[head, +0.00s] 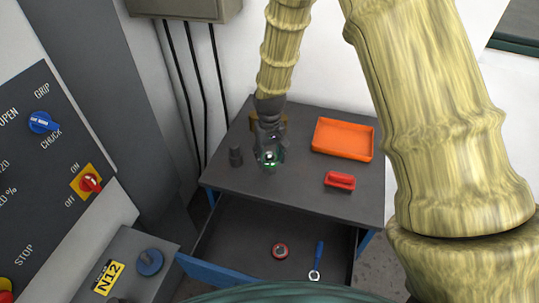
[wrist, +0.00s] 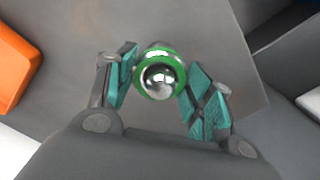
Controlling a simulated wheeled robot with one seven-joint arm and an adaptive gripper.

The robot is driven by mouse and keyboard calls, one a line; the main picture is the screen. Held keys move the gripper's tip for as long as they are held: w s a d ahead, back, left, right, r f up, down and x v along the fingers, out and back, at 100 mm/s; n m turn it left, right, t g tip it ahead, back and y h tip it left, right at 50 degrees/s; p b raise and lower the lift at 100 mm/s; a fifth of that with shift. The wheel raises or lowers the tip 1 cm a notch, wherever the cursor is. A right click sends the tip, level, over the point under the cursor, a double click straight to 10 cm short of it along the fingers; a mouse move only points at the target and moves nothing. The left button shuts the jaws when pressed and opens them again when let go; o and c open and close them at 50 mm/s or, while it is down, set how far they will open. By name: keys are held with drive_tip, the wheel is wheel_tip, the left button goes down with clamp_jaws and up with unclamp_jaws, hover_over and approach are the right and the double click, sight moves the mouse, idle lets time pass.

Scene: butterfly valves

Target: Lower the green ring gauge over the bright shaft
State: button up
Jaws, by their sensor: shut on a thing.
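The green ring gauge (wrist: 142,82) is between the teal finger pads of my gripper (wrist: 157,88), which is shut on it. The bright shaft (wrist: 161,79) shows its rounded, mirror-like tip through the ring's opening. More bright metal shows past the ring's far edge, so the ring appears to be around the shaft. How far down it sits, and whether it touches the shaft, I cannot tell. In the head view my gripper (head: 268,156) points down over the dark bench top, with a small green and bright patch between its fingers. The fingers hide most of the shaft.
A brownish block (head: 254,122) is behind my gripper.

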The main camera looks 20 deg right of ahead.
drive_tip(key=shift+f, duration=0.15)
drive_tip(key=o, duration=1.3)
wheel_tip(320, 180, up, 12)
drive_tip(key=shift+r, duration=0.1)
